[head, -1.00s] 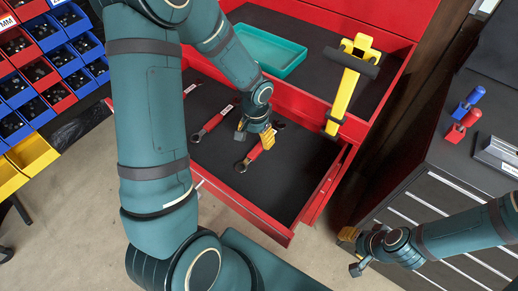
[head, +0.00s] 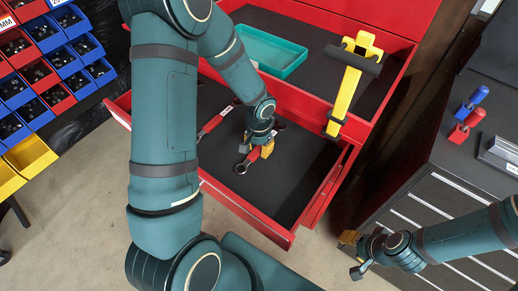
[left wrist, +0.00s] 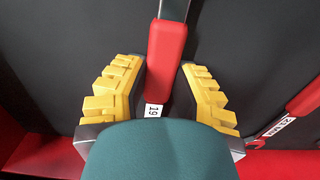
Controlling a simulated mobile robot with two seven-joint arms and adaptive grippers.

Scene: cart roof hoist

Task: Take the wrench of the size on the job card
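A red-handled wrench (head: 250,159) lies in the open red drawer (head: 240,206), its ring end toward the front. My left gripper (head: 260,148) is down over its handle. In the left wrist view the yellow fingers stand on either side of the red handle (left wrist: 167,50), with a dark gap showing by the right finger, so it looks open around it. The handle's label reads 19. My right gripper (head: 352,254) is open and empty. No job card is readable.
Blue and red bins (head: 45,60) stand at left. A grey cabinet (head: 440,190) is at right. The drawer's right part is clear.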

